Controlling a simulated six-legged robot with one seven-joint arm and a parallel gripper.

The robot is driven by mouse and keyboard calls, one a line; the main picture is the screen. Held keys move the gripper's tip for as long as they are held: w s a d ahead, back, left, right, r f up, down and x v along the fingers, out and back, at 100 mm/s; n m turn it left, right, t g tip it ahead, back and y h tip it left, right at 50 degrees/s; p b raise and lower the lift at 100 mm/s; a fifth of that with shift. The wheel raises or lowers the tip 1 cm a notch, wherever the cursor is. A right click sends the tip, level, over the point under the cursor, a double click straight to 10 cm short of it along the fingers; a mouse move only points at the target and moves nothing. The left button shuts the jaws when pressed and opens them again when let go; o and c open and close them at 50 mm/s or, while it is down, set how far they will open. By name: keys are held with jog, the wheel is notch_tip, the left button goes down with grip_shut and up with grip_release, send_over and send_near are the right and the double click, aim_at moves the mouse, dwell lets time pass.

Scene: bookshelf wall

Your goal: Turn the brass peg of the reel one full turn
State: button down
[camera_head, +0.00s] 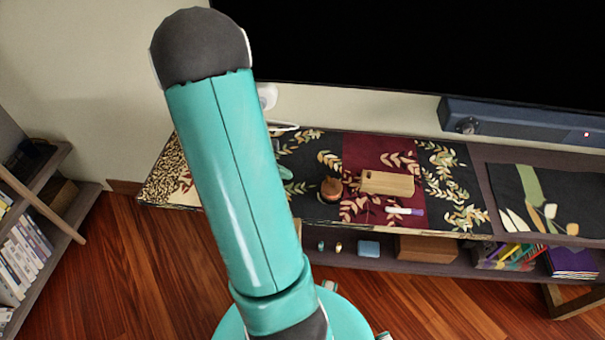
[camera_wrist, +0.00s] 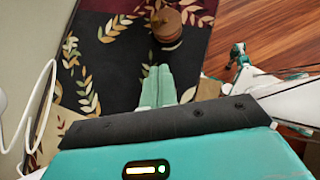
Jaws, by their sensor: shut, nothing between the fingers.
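The reel (camera_head: 331,189) is a small round brown thing on the patterned runner, left of a light wooden block. In the wrist view the reel (camera_wrist: 167,27) is at the top, just beyond my fingertips. A small part stands up at its top, but I cannot tell clearly whether it is the brass peg. My gripper (camera_wrist: 157,70) has its two pale teal fingers together with nothing between them. They point toward the reel, and a gap of dark cloth shows between them. In the head view my arm hides most of the gripper.
The light wooden block (camera_head: 387,183) lies right of the reel, with a white and purple marker-like thing (camera_head: 405,210) in front. A black screen (camera_head: 420,50) and a soundbar (camera_head: 520,120) are behind. A shelf below holds a blue box (camera_head: 369,248) and books.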

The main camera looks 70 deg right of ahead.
send_near(326, 182)
notch_tip(326, 182, down, 4)
jog(key=shift+r, duration=0.1)
jog(key=shift+s+d, duration=1.3)
jog(key=shift+s, duration=0.25)
